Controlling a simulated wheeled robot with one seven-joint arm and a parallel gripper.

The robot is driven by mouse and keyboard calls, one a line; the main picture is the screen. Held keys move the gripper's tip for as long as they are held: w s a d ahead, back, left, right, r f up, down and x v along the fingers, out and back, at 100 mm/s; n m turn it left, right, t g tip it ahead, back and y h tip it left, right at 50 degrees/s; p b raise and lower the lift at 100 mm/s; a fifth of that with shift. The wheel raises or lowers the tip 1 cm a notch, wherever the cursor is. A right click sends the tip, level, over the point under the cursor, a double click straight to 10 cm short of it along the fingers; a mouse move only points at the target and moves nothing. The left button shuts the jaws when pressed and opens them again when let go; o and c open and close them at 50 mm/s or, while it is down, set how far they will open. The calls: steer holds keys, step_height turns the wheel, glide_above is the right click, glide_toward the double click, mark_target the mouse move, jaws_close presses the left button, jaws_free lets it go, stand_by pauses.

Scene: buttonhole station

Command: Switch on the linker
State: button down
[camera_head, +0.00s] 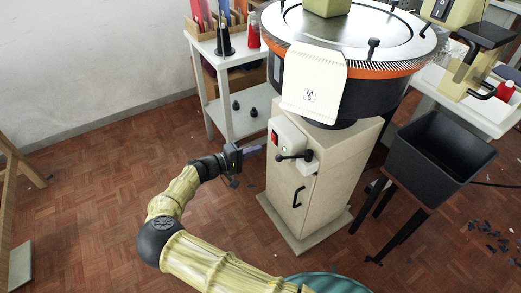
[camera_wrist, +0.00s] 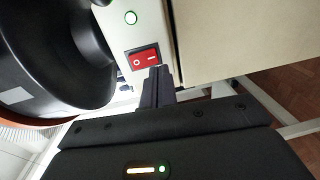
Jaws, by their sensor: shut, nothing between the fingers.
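The linker (camera_head: 325,165) is a beige cabinet with a large round dial on top. A red rocker switch (camera_head: 274,137) sits on its side panel. Which side of the rocker is pressed I cannot tell. My gripper (camera_head: 260,148) is shut and empty, pointing at the panel. In the wrist view its fingertips (camera_wrist: 159,72) are right at the switch's lower right edge; whether they touch I cannot tell.
A black lever handle (camera_head: 295,156) sticks out near the switch. A cream cloth (camera_head: 314,82) hangs from the dial's rim. A white shelf (camera_head: 233,125) with cones stands behind my gripper. A black bin (camera_head: 440,158) is at right.

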steer(key=f+v, duration=0.2)
steer(key=v, duration=0.7)
steer(key=shift+a+p, duration=0.3)
steer(key=shift+p, duration=0.15)
